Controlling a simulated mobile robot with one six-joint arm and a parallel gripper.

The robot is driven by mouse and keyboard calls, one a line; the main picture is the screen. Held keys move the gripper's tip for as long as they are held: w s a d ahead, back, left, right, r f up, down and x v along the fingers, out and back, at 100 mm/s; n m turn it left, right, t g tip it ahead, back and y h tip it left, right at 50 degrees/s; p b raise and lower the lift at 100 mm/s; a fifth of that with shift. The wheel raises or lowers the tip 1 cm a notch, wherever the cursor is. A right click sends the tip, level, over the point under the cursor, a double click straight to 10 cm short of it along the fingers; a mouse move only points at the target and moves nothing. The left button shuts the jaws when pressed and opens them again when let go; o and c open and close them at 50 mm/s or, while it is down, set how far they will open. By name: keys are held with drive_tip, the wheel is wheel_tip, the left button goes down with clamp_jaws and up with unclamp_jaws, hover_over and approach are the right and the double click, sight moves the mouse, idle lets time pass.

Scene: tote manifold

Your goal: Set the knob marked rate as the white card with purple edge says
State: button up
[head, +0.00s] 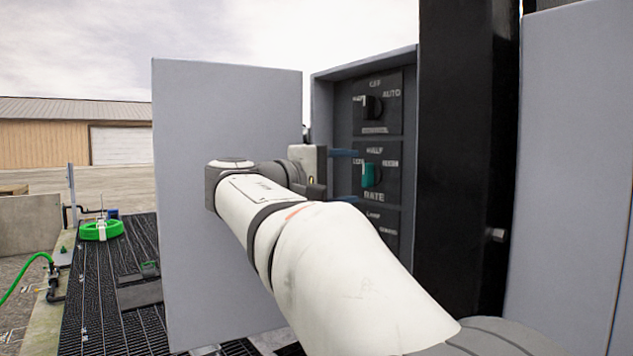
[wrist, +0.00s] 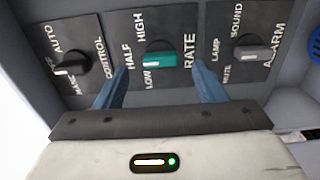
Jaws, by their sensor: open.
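The rate knob is teal with a white mark, on the middle black plate; it shows in the head view (head: 369,175) and the wrist view (wrist: 163,60). Its plate reads LOW, HALF, HIGH and RATE. The white mark appears to face HALF. My gripper (wrist: 161,72) is open, its two blue fingers on either side of the knob in the wrist view. In the head view my gripper (head: 350,177) is in front of the same plate. I cannot tell whether the fingers touch the knob. I see no white card with purple edge in either view.
A black knob (head: 372,107) marked AUTO is above. A grey knob (wrist: 253,53) is on the alarm plate beside the rate plate. The open cabinet door (head: 215,120) stands left of my arm. A black post (head: 465,130) stands right of the cabinet.

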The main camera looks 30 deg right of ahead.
drive_tip(key=shift+s+a+b, duration=0.15)
drive_tip(key=shift+a+b, duration=0.25)
drive_tip(key=shift+a, duration=1.75)
